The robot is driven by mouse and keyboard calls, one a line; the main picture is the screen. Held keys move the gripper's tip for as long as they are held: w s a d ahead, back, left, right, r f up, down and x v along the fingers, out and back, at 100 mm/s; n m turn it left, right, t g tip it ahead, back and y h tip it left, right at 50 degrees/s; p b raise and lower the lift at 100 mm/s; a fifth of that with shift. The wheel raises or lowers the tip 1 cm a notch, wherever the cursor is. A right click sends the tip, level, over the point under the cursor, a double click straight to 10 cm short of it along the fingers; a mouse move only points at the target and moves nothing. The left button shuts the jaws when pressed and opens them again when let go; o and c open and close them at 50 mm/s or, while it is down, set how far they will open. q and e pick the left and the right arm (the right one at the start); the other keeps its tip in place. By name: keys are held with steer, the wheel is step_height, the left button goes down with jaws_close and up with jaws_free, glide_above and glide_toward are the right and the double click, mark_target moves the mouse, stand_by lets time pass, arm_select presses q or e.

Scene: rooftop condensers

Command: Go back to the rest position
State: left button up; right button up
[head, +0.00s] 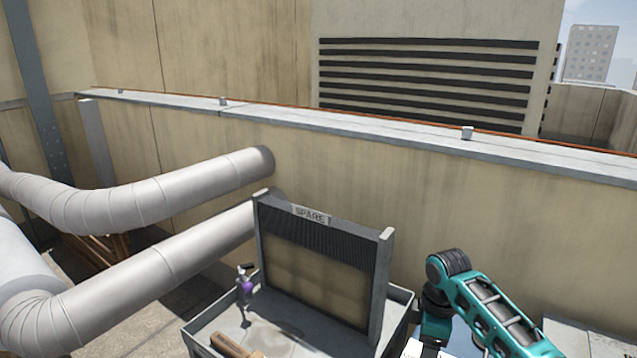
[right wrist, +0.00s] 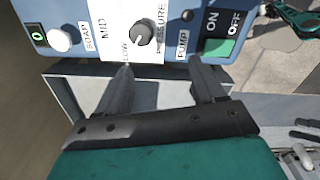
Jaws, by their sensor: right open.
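My right gripper (right wrist: 161,68) is open in the right wrist view, with nothing between its two dark fingers. The fingers point at the lower edge of a blue control panel (right wrist: 170,48) with a pressure knob (right wrist: 143,33), a white soap knob (right wrist: 60,39) and a green ON/OFF switch (right wrist: 217,48). I cannot tell whether the fingertips touch the panel. In the head view my teal right arm enters at the lower right; its gripper is not clearly visible there. My left gripper is not seen.
A grey tray (head: 402,296) holds an upright finned panel marked SPARE (head: 318,262), a small purple-and-grey item (head: 247,287) and a wooden-handled tool (head: 235,347). Large pipes (head: 150,200) run along the left. A parapet wall (head: 430,200) stands behind.

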steer(key=s+a+f+m, duration=0.1)
steer(key=s+a, duration=0.1)
steer(key=s, duration=0.2)
steer(key=s+a+f+m, duration=0.1)
steer(key=s+a+f, duration=0.1)
steer(key=s, duration=0.3)
steer(key=s+a+f+m+t+y, duration=0.1)
steer(key=s+a+f, duration=0.1)
steer(key=s, duration=0.3)
steer(key=shift+a+f+m, duration=0.15)
steer(key=shift+a+m, duration=0.25)
steer(key=shift+a, duration=0.05)
steer(key=s+d+r+m+t, duration=0.1)
steer(key=s+d+r+m, duration=0.2)
steer(key=s, duration=0.5)
steer(key=s+r+m+t, duration=0.2)
steer(key=s+r+m, duration=0.1)
steer(key=s+m, duration=0.3)
steer(key=w+a+f+n+t+y, duration=0.1)
steer(key=w+a+f+n+t, duration=0.1)
steer(key=w+f+t, duration=0.4)
steer(key=shift+a+f+t, duration=0.3)
steer(key=shift+a+f, duration=0.15)
steer(key=shift+f, duration=0.8)
